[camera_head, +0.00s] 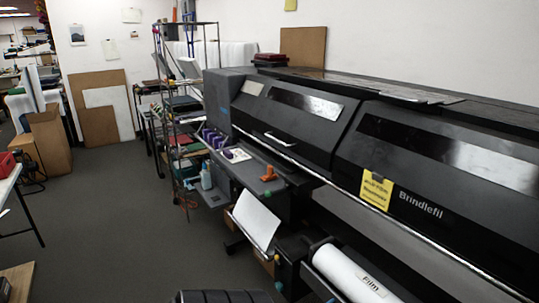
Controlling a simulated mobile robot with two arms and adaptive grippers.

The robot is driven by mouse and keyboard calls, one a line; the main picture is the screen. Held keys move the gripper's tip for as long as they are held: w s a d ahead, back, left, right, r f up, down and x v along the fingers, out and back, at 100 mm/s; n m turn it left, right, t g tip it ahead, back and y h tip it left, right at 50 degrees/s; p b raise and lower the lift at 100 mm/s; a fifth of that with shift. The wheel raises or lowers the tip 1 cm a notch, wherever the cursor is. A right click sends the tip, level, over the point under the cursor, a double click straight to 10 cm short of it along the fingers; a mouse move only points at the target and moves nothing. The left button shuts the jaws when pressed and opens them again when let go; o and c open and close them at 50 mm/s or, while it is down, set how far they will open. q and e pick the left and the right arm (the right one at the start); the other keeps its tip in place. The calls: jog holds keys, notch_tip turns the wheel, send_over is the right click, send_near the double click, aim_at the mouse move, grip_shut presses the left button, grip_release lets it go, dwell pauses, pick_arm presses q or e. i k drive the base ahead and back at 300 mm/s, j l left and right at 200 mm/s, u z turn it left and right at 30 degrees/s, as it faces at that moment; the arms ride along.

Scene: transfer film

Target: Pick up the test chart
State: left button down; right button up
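No sheet is clearly readable as the test chart. A small white sheet with a reddish mark (237,155) lies on the ledge at the left end of the large black printer (290,130). A larger blank-looking white sheet (256,218) slopes down at the printer's front, below the ledge. Any print on either is too small to tell. Neither of my grippers shows in the head view.
A white roll labelled "Film" (350,272) sits low at the printer's front. An orange tool (268,174) and purple bottles (213,138) are on the ledge. A wire rack (181,120) stands beyond the printer. Grey floor (120,215) is open to the left.

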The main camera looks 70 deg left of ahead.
aim_at(235, 156)
jog(key=u, duration=2.65)
jog(key=i+j+u, duration=0.25)
jog(key=i, duration=0.2)
jog(key=i+j+u, duration=0.1)
jog(key=i+u, duration=0.2)
jog(key=i, duration=0.15)
jog(key=i+j, duration=0.1)
jog(key=i, duration=0.45)
jog(key=i+j, duration=0.1)
jog(key=i, duration=0.45)
jog(key=i+j, duration=0.15)
jog(key=i, duration=0.4)
